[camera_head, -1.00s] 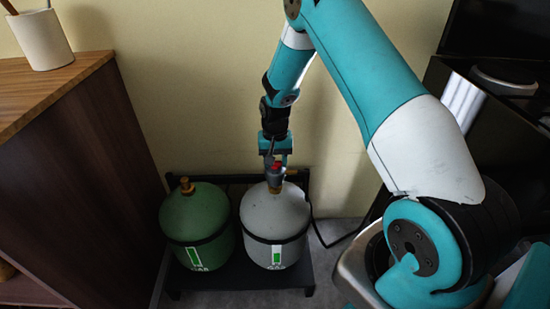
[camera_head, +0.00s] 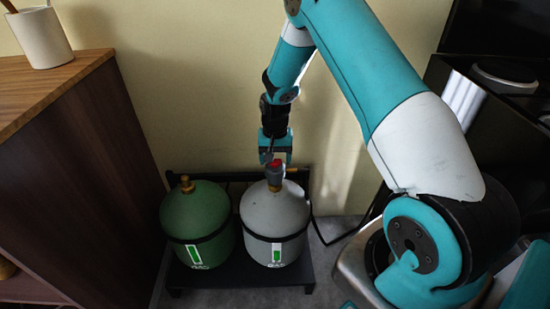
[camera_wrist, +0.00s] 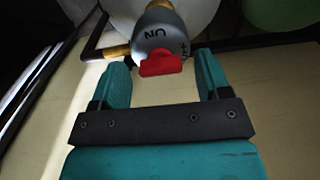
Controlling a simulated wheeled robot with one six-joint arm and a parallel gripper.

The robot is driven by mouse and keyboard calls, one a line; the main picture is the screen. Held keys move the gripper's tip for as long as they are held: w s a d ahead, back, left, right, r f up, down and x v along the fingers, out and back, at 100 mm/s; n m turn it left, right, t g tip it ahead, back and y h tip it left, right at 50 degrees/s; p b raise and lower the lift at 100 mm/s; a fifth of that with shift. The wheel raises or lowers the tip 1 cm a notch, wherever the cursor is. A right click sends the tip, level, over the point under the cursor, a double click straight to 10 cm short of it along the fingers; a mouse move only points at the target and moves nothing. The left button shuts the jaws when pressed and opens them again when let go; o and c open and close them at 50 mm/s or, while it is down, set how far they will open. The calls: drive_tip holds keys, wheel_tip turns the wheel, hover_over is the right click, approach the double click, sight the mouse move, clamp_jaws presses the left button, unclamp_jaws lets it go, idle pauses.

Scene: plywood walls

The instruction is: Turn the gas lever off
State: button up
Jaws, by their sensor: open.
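The gas lever (camera_wrist: 160,64) is a small red handle on a grey round valve (camera_wrist: 157,35) with dark lettering, "ON" readable upside down. In the head view the red lever (camera_head: 275,163) tops the white gas bottle (camera_head: 262,212). My gripper (camera_head: 277,159) is just above the valve, pointing down. In the wrist view its two teal fingers stand apart, one to each side of the lever, with visible gaps. Nothing is held between them.
A green gas bottle (camera_head: 192,210) stands left of the white one on a black rack (camera_head: 240,278). A wooden cabinet (camera_head: 90,150) is at the left, holding a white cup (camera_head: 40,38). A black appliance (camera_head: 500,130) is at the right. A plain wall is behind.

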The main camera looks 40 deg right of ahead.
sight(275, 160)
wheel_tip(275, 160, up, 17)
drive_tip(key=p, duration=0.2)
drive_tip(key=shift+r, duration=0.1)
idle(0.5)
drive_tip(key=s+a+r+n+y, duration=0.1)
drive_tip(key=s+a+r+n, duration=0.4)
drive_tip(key=a, duration=0.3)
drive_tip(key=s+a+r+n+y, duration=0.1)
drive_tip(key=s+a+r+n, duration=0.1)
drive_tip(key=s+a+r, duration=0.5)
drive_tip(key=s+a+r+n+y, duration=0.1)
drive_tip(key=s+a+n, duration=0.35)
drive_tip(key=s, duration=0.35)
drive_tip(key=s+a+r+n+y, duration=0.1)
drive_tip(key=s+a+n, duration=0.2)
drive_tip(key=s+a, duration=0.35)
wheel_tip(275, 160, up, 16)
drive_tip(key=s+d+p, duration=0.1)
drive_tip(key=d+p, duration=0.1)
drive_tip(key=p, duration=1.5)
drive_tip(key=shift+s, duration=0.3)
drive_tip(key=shift+m, duration=0.25)
drive_tip(key=shift+c, duration=0.4)
